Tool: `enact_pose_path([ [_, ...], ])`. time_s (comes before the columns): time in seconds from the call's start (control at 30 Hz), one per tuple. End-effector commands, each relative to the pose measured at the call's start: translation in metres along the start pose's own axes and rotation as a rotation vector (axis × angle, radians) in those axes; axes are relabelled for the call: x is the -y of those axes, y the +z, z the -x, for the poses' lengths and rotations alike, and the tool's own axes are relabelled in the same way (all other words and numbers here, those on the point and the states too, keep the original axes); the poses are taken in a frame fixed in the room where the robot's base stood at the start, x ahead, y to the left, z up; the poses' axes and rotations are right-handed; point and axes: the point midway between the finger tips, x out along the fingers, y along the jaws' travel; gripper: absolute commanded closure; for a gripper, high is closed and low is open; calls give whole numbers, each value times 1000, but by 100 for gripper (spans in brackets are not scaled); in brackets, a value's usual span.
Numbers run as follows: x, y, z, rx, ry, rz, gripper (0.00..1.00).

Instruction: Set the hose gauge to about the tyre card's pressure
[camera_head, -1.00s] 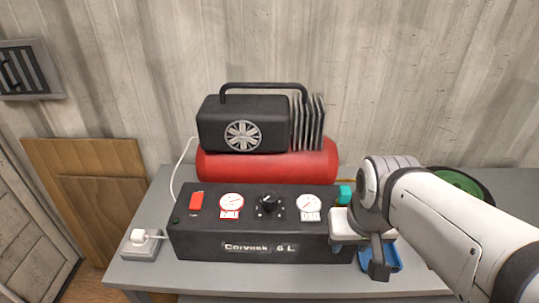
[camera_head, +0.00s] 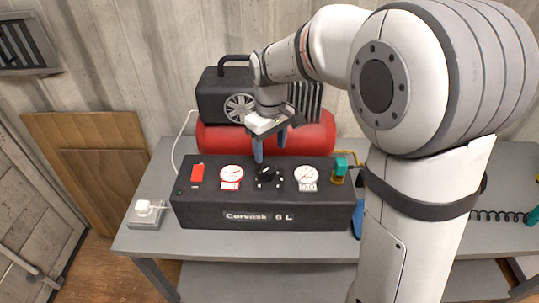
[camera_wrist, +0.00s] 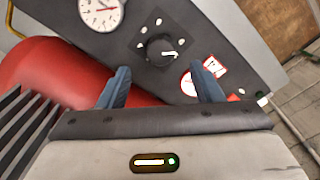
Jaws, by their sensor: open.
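The black compressor panel (camera_head: 240,198) has a white gauge with a red label (camera_head: 231,173) on the left and a white gauge with a white label (camera_head: 306,174) on the right. I cannot tell for sure which is the hose gauge, and the needle readings are too small. A black knob (camera_head: 268,174) sits between them; in the wrist view the knob (camera_wrist: 161,49) shows a white pointer mark. My gripper (camera_head: 270,150) is open and empty, its blue fingers behind and above the knob, pointing down. In the wrist view the fingers (camera_wrist: 163,84) spread apart short of the knob. I see no tyre card.
A red tank (camera_head: 315,140) and black motor (camera_head: 215,98) stand behind the panel. A red switch (camera_head: 198,174) is at its left, a teal coupling (camera_head: 341,165) at its right. A white plug sits in a grey socket (camera_head: 146,219). The bench front (camera_head: 215,242) is clear.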

Motion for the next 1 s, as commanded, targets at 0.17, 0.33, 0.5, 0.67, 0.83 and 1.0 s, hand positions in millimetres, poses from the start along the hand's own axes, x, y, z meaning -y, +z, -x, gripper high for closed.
enact_pose_path([
  [0.17, 1, -5, -16, 7, -4, 16, 40],
  [0.33, 1, -4, -44, 10, -5, 13, 40],
  [0.5, 1, -4, -67, 8, -4, 12, 40],
  [0.67, 0, -4, -78, 5, -2, 12, 40],
  [0.83, 0, -4, -80, 4, -2, 11, 40],
  [1.0, 0, -4, -79, 4, -2, 11, 46],
])
